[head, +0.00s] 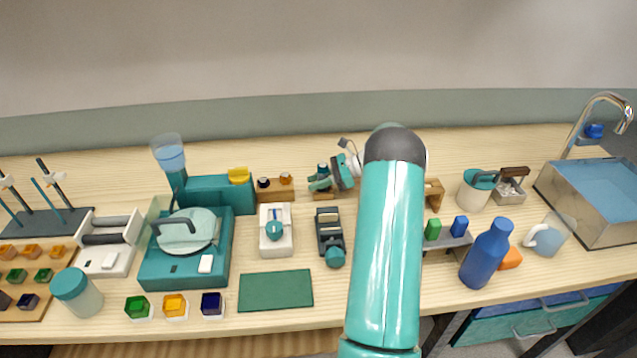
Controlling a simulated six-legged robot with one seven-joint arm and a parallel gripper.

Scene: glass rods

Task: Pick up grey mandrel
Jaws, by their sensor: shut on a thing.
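My gripper (322,183) is small in the head view, left of my raised teal arm, over the back middle of the bench. Its teal and white body is tilted, with its jaws toward a wooden stand. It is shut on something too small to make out. I cannot pick out the grey mandrel with certainty. A grey cylinder (105,221) lies in a white holder at the left, well away from my gripper, and I cannot tell whether it is a mandrel. My arm hides part of the bench behind it.
A teal machine (180,268) and a green mat (275,290) are on the bench's left half. A white device (276,245) and a black tool (329,228) stand between them and my arm.

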